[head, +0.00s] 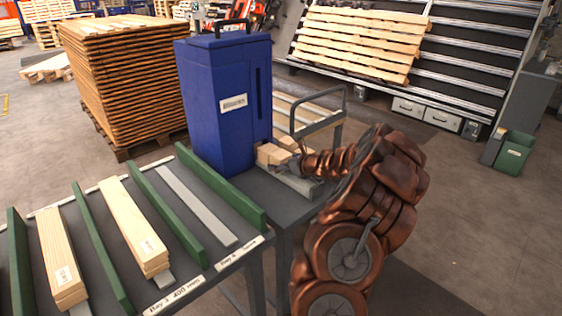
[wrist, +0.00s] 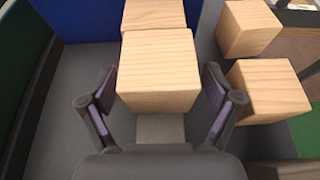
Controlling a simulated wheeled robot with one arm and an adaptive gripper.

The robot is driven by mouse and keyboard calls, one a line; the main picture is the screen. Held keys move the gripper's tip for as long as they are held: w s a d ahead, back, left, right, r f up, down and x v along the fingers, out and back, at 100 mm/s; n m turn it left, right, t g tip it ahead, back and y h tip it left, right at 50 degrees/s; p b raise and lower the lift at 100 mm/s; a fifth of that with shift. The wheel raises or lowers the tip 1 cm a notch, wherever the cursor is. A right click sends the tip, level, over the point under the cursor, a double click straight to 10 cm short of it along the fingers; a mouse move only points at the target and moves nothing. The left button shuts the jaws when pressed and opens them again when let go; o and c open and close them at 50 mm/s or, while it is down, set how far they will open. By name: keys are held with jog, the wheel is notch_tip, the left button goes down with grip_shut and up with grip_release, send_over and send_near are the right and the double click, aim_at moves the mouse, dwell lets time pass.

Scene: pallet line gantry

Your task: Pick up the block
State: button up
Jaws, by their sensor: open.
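Several pale wooden blocks show in the wrist view. The nearest middle block (wrist: 158,72) lies between the two fingers of my gripper (wrist: 160,88), which is open with a gap on each side. Another block (wrist: 153,14) is directly behind it. Two more blocks stand to the right, one farther back (wrist: 248,27) and one nearer (wrist: 266,90). In the head view, blocks (head: 270,154) sit on the grey table at the foot of the blue box, and my gripper (head: 290,166) is beside them, partly hidden by my arm. The task does not say which block is meant.
The tall blue box (head: 215,105) stands directly behind the blocks. Green dividers (head: 222,187) separate bays holding stacked planks (head: 133,225) on the left. A grey-railed cart (head: 318,112) stands behind the table. Open floor lies to the right.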

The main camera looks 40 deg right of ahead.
jog(key=shift+c, duration=0.3)
jog(key=c, duration=1.2)
